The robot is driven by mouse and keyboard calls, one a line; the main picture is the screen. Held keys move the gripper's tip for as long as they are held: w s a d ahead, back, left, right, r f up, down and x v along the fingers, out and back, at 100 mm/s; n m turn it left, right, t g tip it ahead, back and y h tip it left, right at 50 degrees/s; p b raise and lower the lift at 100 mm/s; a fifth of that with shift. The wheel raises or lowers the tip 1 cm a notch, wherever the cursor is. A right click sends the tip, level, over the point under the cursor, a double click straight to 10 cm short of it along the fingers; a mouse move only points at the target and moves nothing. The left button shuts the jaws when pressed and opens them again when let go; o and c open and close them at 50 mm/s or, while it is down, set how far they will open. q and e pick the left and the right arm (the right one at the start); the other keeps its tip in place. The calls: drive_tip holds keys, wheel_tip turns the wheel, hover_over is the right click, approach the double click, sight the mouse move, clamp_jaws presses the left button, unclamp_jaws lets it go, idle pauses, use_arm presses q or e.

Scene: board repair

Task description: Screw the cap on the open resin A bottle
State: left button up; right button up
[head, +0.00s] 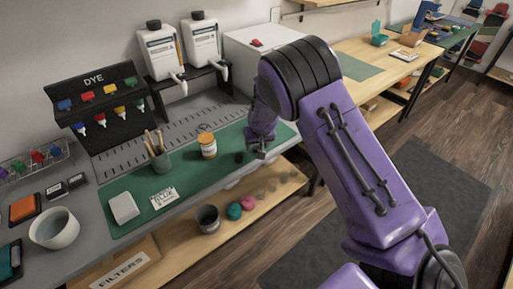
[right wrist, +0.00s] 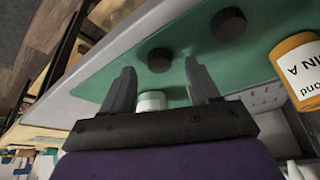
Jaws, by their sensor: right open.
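The resin A bottle (head: 207,145) is amber with a white label and stands on the green mat; its label also shows at the right edge of the right wrist view (right wrist: 302,70). I cannot tell clearly whether its mouth is bare. A black round cap (head: 239,157) lies on the mat to its right. The right wrist view shows two black caps, one (right wrist: 160,60) just beyond the fingertips and one (right wrist: 228,24) farther off. My right gripper (head: 258,153) is open above the mat near the caps. A small white round thing (right wrist: 152,100) shows between its fingers, partly hidden. My left gripper is out of view.
A cup of brushes (head: 160,160), a white block (head: 123,208) and a label card (head: 163,198) are on the mat (head: 190,185) left of the bottle. A dye rack (head: 98,97) and two white pump bottles (head: 160,52) stand behind. A lower shelf (head: 180,232) holds a cup and colored pieces.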

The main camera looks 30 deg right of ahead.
drive_tip(key=shift+w+d+f, duration=0.1)
drive_tip(key=shift+w+f, duration=0.2)
drive_tip(key=shift+f, duration=0.35)
drive_tip(key=shift+s, duration=0.1)
drive_tip(key=c, duration=1.1)
drive_tip(key=shift+r, duration=0.1)
